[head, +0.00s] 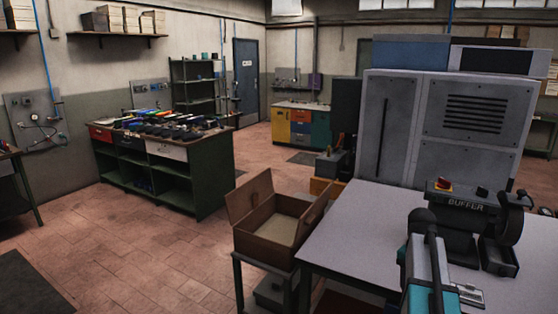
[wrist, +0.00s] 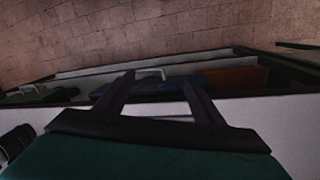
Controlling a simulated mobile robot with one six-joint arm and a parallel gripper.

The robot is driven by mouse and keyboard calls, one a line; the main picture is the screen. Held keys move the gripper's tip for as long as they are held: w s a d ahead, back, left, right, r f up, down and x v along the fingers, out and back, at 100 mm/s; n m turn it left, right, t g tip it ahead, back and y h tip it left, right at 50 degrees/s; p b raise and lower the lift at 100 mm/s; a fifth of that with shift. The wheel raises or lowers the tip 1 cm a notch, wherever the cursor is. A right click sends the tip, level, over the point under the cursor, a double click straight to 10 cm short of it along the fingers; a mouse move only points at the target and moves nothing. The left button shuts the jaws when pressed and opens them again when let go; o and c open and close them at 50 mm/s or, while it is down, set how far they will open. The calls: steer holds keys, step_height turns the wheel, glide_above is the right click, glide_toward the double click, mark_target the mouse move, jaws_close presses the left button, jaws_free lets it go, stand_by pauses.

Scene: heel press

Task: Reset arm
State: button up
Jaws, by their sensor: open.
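My gripper (wrist: 158,84) shows in the wrist view with its two dark fingers spread apart. Nothing is between the fingertips. Beyond them are a pale edge, a dark recess with blue and red-orange parts, and tiled floor; I cannot tell exactly what the recess belongs to. In the head view my teal and grey arm stands at the lower right, in front of the grey table (head: 350,228). The fingers cannot be made out there.
A buffing machine (head: 462,222) stands on the table beside my arm. An open brown box (head: 268,238) rests on a stand left of the table. A large grey cabinet (head: 395,135) rises behind. A green workbench (head: 165,180) is farther left. Floor between is clear.

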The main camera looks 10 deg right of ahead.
steer(key=s+a+f+n+g+b, duration=0.1)
steer(key=s+a+f+n, duration=0.1)
steer(key=a+f, duration=0.65)
steer(key=s+a+f+n+g+b, duration=0.15)
steer(key=a+f, duration=0.35)
steer(key=f, duration=0.6)
steer(key=s+a+f+n+g+b, duration=0.1)
steer(key=s+a+f+b, duration=0.15)
steer(key=a+f, duration=0.6)
steer(key=s+a+f+n+b, duration=0.1)
steer(key=s+a+f+n, duration=0.2)
steer(key=s+a+f, duration=0.3)
steer(key=s+a+f+n+y+b, duration=0.1)
steer(key=s+a+f+n, duration=0.2)
steer(key=s+f, duration=1.2)
steer(key=a+f, duration=0.1)
steer(key=a, duration=0.1)
steer(key=shift+s+a+f+n, duration=0.3)
steer(key=shift+a+f+n, duration=0.05)
